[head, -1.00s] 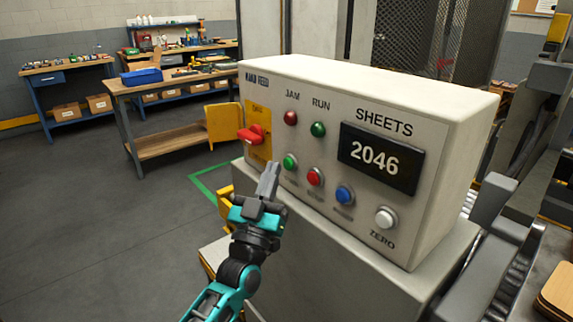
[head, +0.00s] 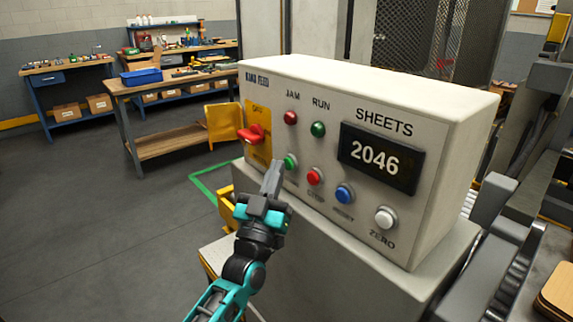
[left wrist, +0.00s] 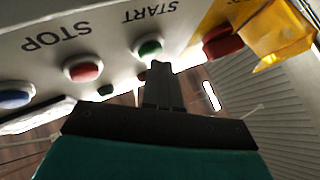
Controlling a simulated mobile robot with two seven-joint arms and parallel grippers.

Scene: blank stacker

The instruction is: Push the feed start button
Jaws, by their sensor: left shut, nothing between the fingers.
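The control box (head: 330,95) has a pale front panel with a lower row of buttons. The green start button (head: 290,163) is at the left of that row. It also shows in the left wrist view (left wrist: 149,48), under the upside-down word START. My left gripper (head: 275,166) is shut and empty, its tips just beside and in front of the green button. In the left wrist view the fingertips (left wrist: 157,65) overlap the button's edge; I cannot tell whether they touch it. My right gripper is not in view.
The red stop button (head: 314,176), blue button (head: 344,194) and white zero button (head: 385,217) sit to the right. A red rotary switch (head: 252,134) on a yellow plate is to the left. The display (head: 380,159) reads 2046.

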